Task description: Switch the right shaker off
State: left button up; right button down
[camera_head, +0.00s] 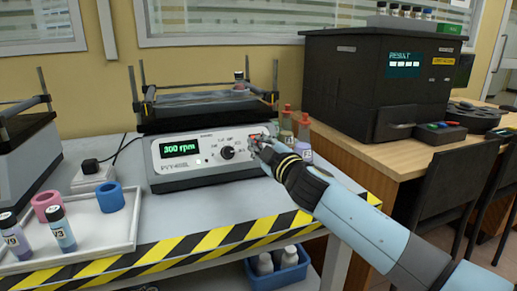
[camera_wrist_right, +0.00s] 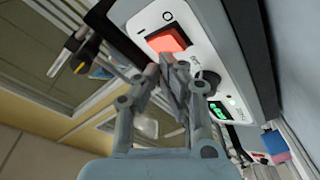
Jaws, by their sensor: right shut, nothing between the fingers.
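The right shaker (camera_head: 190,175) stands on the grey bench, its green display (camera_head: 180,148) reading 300 rpm. A round knob (camera_head: 227,152) is on its front panel. The red rocker switch (camera_wrist_right: 167,40) shows bright red in the right wrist view, between a circle mark and the knob side. My right gripper (camera_head: 259,144) is shut and empty at the right end of the panel; its fingertips (camera_wrist_right: 170,72) are close to the switch. I cannot tell whether they touch it. In the head view the gripper partly hides the switch. My left gripper is not in view.
Another shaker (camera_head: 22,150) stands at the left edge. A white tray (camera_head: 95,232) holds vials and pink and blue rings. Small bottles (camera_head: 304,130) stand just right of the right shaker. A black analyser (camera_head: 345,85) sits on the wooden desk.

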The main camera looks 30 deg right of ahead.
jog(key=shift+w+f, duration=0.2)
jog(key=shift+w, duration=0.1)
jog(key=shift+w+d+f+b, duration=0.1)
jog(key=shift+w+f+b, duration=0.05)
jog(key=shift+w+b, duration=0.15)
dwell(0.5)
jog(key=shift+s, duration=0.1)
jog(key=shift+s+r+p, duration=0.35)
jog(key=shift+s+r, duration=0.1)
jog(key=shift+s, duration=0.1)
jog(key=s+r, duration=0.1)
jog(key=s+r+p, duration=0.1)
jog(key=s+a+p, duration=0.1)
jog(key=s, duration=0.1)
jog(key=shift+a+r, duration=0.1)
jog(key=shift+r, duration=0.3)
dwell(0.6)
